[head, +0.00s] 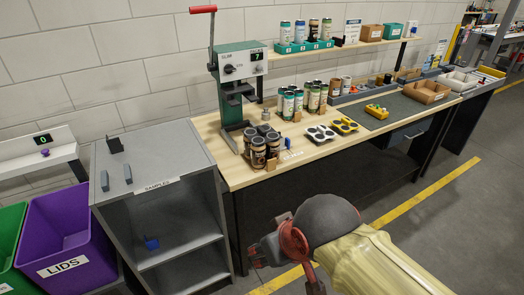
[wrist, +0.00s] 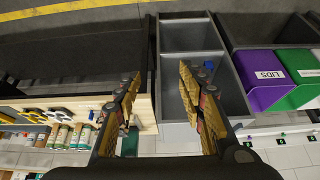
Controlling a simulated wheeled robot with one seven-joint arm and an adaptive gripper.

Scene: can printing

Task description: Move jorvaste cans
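Several cans stand on the wooden bench (head: 222,165): a dark and tan group (head: 260,150) at the near left end, and white, green and dark cans (head: 290,104) behind it. More cans (head: 300,30) stand in a teal tray on the upper shelf. The labels are too small to read, so I cannot tell which are jorvaste. My gripper (head: 262,250) is in front of the bench, low in the head view. In the wrist view my gripper (wrist: 160,85) is open with nothing between its fingers. Some cans (wrist: 65,135) show there at lower left, upside down.
A press (head: 238,85) with a red lever stands on the bench. A grey shelf unit labelled SAMPLES (head: 180,150) adjoins the bench on the left, beside purple LIDS (head: 62,235) and green bins (head: 8,240). The floor in front is clear.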

